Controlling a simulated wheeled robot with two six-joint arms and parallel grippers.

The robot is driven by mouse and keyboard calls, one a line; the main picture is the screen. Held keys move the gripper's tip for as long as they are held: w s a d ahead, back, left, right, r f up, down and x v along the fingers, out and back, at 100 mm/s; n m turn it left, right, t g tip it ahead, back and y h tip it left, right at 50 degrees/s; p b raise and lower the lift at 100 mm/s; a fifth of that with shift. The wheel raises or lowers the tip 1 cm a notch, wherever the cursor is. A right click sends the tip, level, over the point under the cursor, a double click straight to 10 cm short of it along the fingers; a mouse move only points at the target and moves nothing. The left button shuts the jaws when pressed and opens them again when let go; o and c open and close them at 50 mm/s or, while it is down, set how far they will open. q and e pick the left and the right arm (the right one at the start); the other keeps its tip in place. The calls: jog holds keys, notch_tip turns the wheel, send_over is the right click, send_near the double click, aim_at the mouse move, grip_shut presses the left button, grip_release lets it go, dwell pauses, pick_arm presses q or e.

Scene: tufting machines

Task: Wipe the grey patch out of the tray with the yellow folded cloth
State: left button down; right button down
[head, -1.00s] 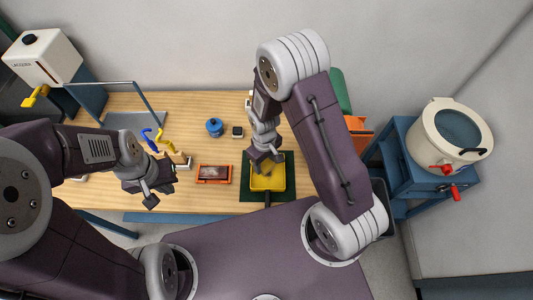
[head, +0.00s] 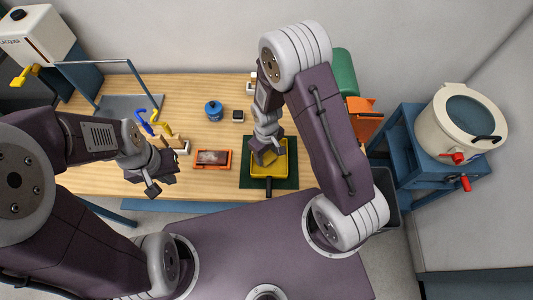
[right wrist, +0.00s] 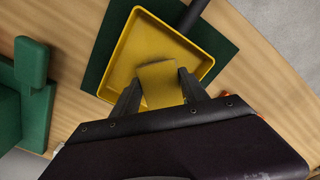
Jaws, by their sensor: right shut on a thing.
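The yellow tray (head: 284,172) lies on a dark green mat, its black handle toward me. In the right wrist view the tray (right wrist: 127,40) fills the upper middle. The yellow folded cloth (right wrist: 160,84) is pinched between the fingers of my right gripper (right wrist: 158,92), over or on the tray floor; contact cannot be told. In the head view my right gripper (head: 265,156) covers the tray's left part. I cannot make out a clear grey patch; the gripper and cloth hide part of the floor. My left gripper (head: 160,186) is empty, its fingers apart, near the table's front edge.
An orange-framed tray (head: 212,159) lies left of the green mat (head: 247,180). A blue pot (head: 213,111) and a small dark box (head: 238,116) stand behind. Blue and yellow tools (head: 150,122) are at left. A green object (right wrist: 32,95) stands beside the mat.

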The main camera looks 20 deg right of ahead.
jog(key=shift+s+f, duration=0.2)
jog(key=shift+f, duration=0.1)
jog(key=shift+s+d+r, duration=0.1)
jog(key=shift+s+d, duration=0.05)
jog(key=shift+d, duration=1.2)
jog(key=shift+s+d, duration=0.15)
jog(key=shift+d, duration=0.25)
jog(key=shift+r+p, duration=0.25)
jog(key=shift+p, duration=0.1)
jog(key=shift+a+f, duration=0.1)
jog(key=shift+w+a, duration=0.2)
jog(key=shift+a, duration=0.35)
jog(key=shift+w+a, duration=0.2)
jog(key=shift+a, duration=0.35)
jog(key=shift+w+a, duration=0.15)
jog(key=shift+a, duration=0.5)
jog(key=shift+r, duration=0.2)
jog(key=shift+p, duration=0.35)
